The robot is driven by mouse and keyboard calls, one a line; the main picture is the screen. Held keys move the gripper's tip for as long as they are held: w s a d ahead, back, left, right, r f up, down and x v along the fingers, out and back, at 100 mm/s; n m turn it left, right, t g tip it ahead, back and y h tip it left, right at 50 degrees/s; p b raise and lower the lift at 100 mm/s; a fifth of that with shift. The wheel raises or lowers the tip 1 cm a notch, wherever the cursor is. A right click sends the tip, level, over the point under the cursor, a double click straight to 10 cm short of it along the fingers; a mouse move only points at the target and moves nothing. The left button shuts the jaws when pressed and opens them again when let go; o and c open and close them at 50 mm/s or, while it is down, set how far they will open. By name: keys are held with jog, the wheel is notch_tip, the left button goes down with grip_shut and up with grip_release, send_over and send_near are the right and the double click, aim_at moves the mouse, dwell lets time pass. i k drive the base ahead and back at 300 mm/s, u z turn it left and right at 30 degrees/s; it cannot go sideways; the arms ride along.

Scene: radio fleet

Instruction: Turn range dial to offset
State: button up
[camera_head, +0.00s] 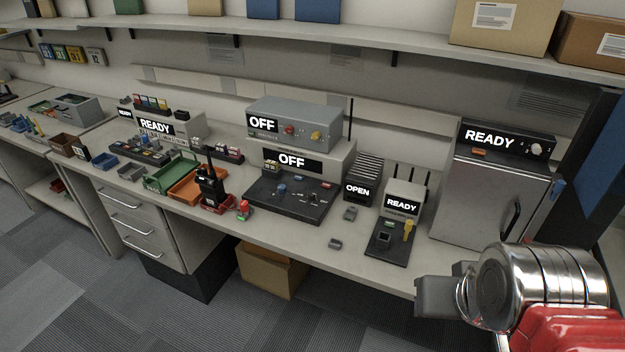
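Several dials are in view, and their range labels are too small to read. A grey box reading OFF (285,112) carries a red knob (290,130) and a yellow knob (315,135). In front of it, a black panel (300,208) below a second OFF display (291,161) has a blue knob (282,189) and small controls. I cannot tell which one is the range dial or where it points. My gripper (440,290) is at the lower right, by the bench's front edge, well away from these knobs. Its fingers are partly hidden by my wrist, and their opening is unclear.
A metal cabinet reading READY (490,195) stands beside my arm. A small charger-like unit (402,200) and a black pad with a yellow key-like part (390,240) sit left of it.

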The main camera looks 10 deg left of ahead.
aim_at(311, 194)
jog(key=u, duration=0.3)
jog(key=i, duration=0.7)
jog(key=u, duration=0.8)
jog(key=i, duration=0.55)
jog(key=u, duration=0.3)
